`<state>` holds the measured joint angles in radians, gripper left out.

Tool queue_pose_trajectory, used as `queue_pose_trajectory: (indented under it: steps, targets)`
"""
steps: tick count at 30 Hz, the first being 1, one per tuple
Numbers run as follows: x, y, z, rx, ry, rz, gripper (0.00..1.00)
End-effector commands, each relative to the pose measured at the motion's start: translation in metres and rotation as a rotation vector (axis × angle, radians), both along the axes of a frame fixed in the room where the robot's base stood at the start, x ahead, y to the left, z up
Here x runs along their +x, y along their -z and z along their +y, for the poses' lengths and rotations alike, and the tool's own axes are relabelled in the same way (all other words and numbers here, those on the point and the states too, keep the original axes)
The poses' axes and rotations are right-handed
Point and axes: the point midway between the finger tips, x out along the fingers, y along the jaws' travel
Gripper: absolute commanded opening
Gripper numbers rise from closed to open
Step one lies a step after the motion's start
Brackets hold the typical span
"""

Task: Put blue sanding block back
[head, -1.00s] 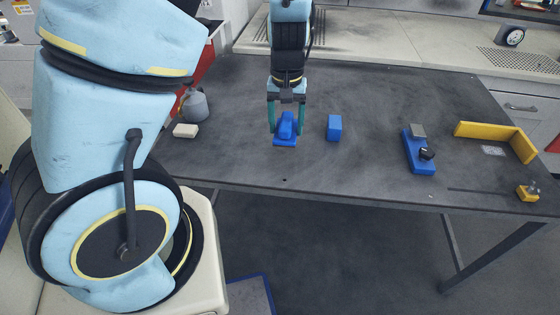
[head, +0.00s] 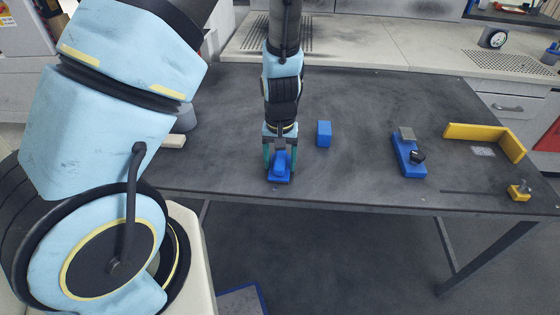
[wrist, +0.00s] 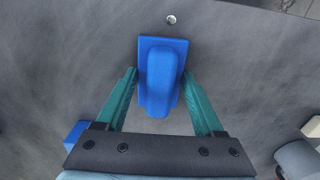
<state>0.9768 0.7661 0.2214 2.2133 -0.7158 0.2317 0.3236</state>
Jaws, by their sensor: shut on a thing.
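The blue sanding block (head: 279,168) has a flat base and a raised grip along its top. My gripper (head: 280,162) points down and is shut on it, near the front edge of the dark table. In the wrist view, the teal fingers (wrist: 161,80) lie on both sides of the block's raised grip (wrist: 162,75). The base shows past the fingertips. I cannot tell whether the base touches the table.
A plain blue box (head: 324,133) stands behind and right of the block. A white block (head: 173,141) lies left. The dark table (head: 350,180) is clear between.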

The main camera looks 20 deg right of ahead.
Motion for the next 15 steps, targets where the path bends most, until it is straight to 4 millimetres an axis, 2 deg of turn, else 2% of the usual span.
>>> queue_pose_trajectory:
  steps: [10,11,15]
  targets:
    - [0.0006,0.0040,-0.0003,-0.001,0.000,-0.002,0.18]
    - [0.0005,0.0026,-0.0002,-0.001,0.000,-0.002,0.73]
    - [0.0005,0.0022,-0.0002,-0.001,0.000,-0.002,0.89]
